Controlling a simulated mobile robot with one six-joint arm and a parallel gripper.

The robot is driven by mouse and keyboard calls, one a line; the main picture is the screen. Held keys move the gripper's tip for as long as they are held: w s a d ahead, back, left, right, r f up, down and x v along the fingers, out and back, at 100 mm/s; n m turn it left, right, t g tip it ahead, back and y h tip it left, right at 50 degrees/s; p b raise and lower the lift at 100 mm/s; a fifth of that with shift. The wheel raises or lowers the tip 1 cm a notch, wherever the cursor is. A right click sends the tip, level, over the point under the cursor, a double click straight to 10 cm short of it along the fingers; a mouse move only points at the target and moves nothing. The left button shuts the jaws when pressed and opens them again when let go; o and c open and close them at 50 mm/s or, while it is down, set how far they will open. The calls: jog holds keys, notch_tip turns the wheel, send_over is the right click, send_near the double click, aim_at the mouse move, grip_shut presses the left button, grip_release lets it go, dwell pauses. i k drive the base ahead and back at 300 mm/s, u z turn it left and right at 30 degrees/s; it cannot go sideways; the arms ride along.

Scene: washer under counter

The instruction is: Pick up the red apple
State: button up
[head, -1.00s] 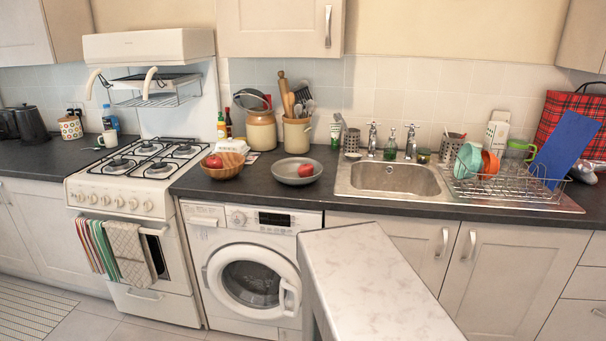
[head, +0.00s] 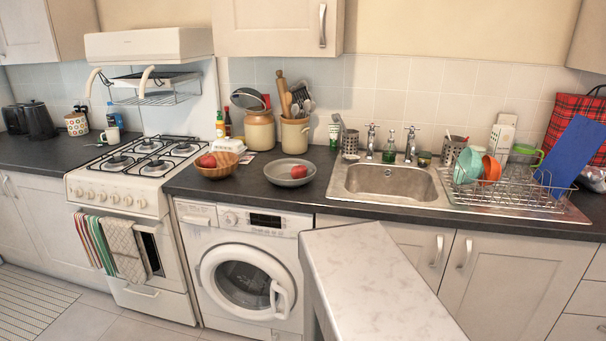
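Two red apples are in view on the dark counter. One red apple (head: 207,161) sits in a brown wooden bowl (head: 222,172), just right of the stove. The other red apple (head: 299,171) sits toward the right side of a shallow grey bowl (head: 281,178), between the wooden bowl and the sink. Both apples show clearly from the front, with nothing covering them. My gripper is not in view.
A pale marbled top (head: 380,285) fills the lower middle foreground. The sink (head: 385,180) and a dish rack (head: 505,185) are to the right, the stove (head: 145,160) to the left. The washer (head: 245,275) is below.

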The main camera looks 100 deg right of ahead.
aim_at(297, 172)
jog(key=u, duration=0.15)
jog(key=k, duration=1.05)
jog(key=z, duration=1.6)
jog(key=i, duration=1)
jog(key=z, duration=0.1)
jog(key=k, duration=0.2)
jog(key=z, duration=0.05)
